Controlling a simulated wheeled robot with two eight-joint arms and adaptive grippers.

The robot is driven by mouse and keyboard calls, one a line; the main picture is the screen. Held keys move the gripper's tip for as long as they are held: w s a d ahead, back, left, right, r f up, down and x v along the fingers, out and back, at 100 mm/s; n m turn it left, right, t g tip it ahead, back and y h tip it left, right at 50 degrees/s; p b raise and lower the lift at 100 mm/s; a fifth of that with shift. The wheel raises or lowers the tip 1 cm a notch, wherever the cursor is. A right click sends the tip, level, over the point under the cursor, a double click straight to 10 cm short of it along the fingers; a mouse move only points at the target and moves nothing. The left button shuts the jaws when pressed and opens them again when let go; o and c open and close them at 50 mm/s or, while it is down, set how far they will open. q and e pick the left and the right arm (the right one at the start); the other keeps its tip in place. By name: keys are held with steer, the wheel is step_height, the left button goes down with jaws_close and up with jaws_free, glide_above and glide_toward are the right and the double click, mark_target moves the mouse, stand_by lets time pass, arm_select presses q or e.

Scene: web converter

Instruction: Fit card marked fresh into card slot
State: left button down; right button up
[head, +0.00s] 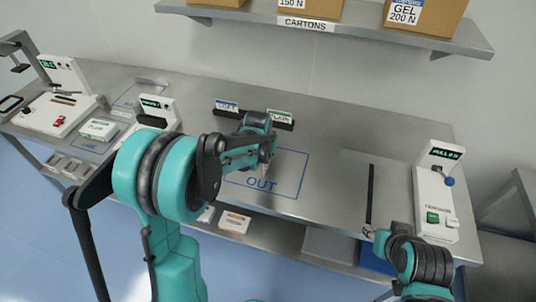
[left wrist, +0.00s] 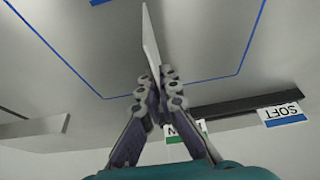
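A thin pale card (left wrist: 151,42), seen almost edge-on, is between the fingertips of my left gripper (left wrist: 160,88); its marking cannot be read. In the head view my left gripper (head: 264,158) hangs over the table by the blue OUT outline, and my arm hides part of it. A dark card rack (left wrist: 240,108) stands behind, with a blue-edged SOFT card (left wrist: 283,115) and a green-edged card (head: 279,117) partly hidden by a finger. I cannot identify the card slot for certain. My right gripper (head: 377,241) is low at the table's front right, its fingers unclear.
White devices with displays (head: 158,108) (head: 62,72) stand at the left. A shelf (head: 345,28) with cartons runs along the back wall. The table around the OUT outline (head: 293,185) is largely clear.

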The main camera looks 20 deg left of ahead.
arm_select(q)
steer(key=shift+f, duration=0.25)
steer(key=c, duration=1.7)
jaws_free()
steer(key=shift+r, duration=0.1)
steer(key=shift+r, duration=0.1)
